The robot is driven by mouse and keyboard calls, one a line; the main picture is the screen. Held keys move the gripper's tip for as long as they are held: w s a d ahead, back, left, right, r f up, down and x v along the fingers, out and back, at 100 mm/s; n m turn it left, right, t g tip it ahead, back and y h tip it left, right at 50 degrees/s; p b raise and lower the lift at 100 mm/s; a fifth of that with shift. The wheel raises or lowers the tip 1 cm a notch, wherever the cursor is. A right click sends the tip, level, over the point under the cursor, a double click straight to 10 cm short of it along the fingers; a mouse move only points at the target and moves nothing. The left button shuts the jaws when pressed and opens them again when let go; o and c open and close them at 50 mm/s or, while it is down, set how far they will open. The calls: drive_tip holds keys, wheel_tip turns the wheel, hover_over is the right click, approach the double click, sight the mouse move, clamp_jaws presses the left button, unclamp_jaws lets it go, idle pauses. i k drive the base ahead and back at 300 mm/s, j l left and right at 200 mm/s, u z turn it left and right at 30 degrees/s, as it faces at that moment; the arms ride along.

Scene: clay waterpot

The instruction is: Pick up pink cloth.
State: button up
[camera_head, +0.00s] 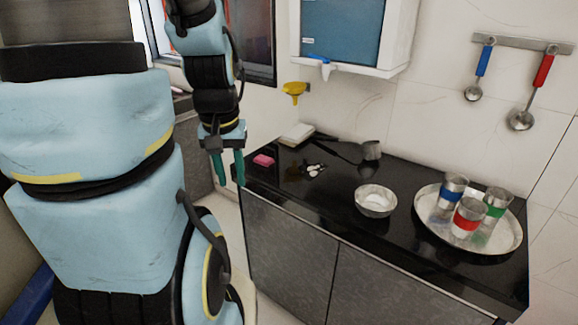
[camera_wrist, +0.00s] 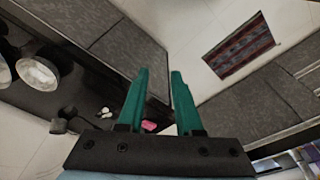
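The pink cloth (camera_head: 263,160) is a small folded pink block lying on the black counter (camera_head: 330,213) near its left end. My gripper (camera_head: 229,168) points down with two green fingers, to the left of the cloth and near the counter's left end. In the wrist view my gripper (camera_wrist: 161,75) is open, with nothing between the fingers. The cloth and the fingers look apart.
White pebbles (camera_head: 315,170) lie right of the cloth. A metal bowl (camera_head: 376,207), a dark pot (camera_head: 371,149) and a round tray (camera_head: 431,228) with banded steel cups stand further right. A yellow funnel (camera_head: 294,88) hangs on the wall. A patterned rug (camera_wrist: 238,47) lies on the floor.

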sight(261, 160)
drive_tip(key=i+j+u, duration=0.1)
drive_tip(key=i+u, duration=0.2)
drive_tip(key=i, duration=0.15)
drive_tip(key=i+u, duration=0.3)
drive_tip(key=i+l, duration=0.05)
drive_tip(key=i, duration=0.05)
